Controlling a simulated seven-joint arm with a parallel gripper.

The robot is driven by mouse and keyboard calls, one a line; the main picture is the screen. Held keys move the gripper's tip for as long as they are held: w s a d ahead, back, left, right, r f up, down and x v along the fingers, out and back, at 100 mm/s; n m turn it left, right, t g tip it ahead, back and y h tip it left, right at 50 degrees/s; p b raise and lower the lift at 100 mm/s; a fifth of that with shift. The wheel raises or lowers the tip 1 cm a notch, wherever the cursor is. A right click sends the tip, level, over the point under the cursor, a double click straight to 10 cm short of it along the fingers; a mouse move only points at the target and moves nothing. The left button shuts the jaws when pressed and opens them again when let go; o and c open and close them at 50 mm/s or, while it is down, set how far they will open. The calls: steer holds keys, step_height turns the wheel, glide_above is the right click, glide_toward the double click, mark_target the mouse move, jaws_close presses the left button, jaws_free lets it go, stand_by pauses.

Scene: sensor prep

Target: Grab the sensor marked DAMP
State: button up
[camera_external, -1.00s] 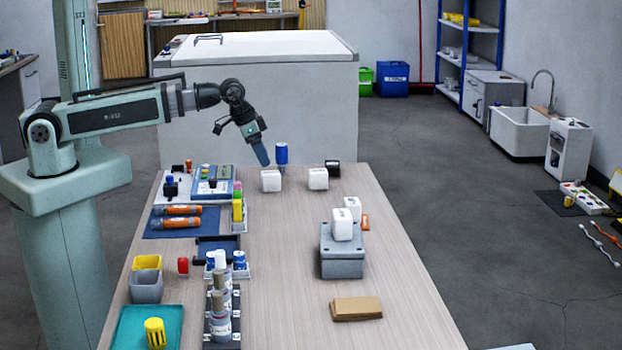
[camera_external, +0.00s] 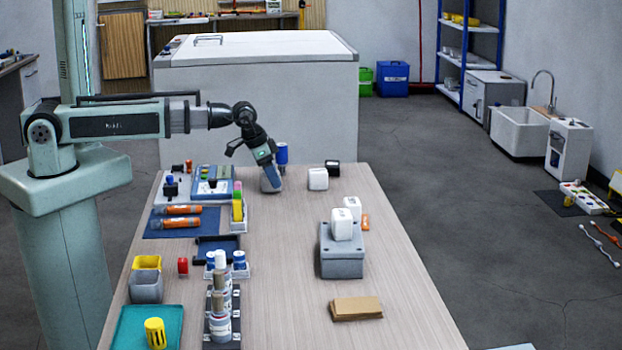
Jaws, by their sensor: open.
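Several small white block-shaped sensors are on the table. One white sensor (camera_external: 264,186) is at the far end, mostly hidden by my gripper (camera_external: 270,184). Another white sensor (camera_external: 318,179) stands to its right on the table. A white sensor (camera_external: 342,230) sits on top of a grey box, and one more white sensor (camera_external: 353,206) shows just behind it. The markings are too small to read, so I cannot tell which is marked DAMP. My gripper is open, pointing down at the far-left sensor; I cannot tell whether it touches it.
The grey box (camera_external: 342,262) stands right of the middle. A dark item (camera_external: 332,168) lies at the far edge. Bottles, bins and orange tubes (camera_external: 177,209) crowd the left side. The table's middle is clear.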

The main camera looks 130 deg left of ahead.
steer(key=shift+w+a+f, duration=0.2)
steer(key=shift+a+f, duration=0.05)
steer(key=shift+f, duration=0.4)
steer(key=shift+c, duration=0.2)
steer(key=c, duration=1)
steer(key=shift+c, duration=0.2)
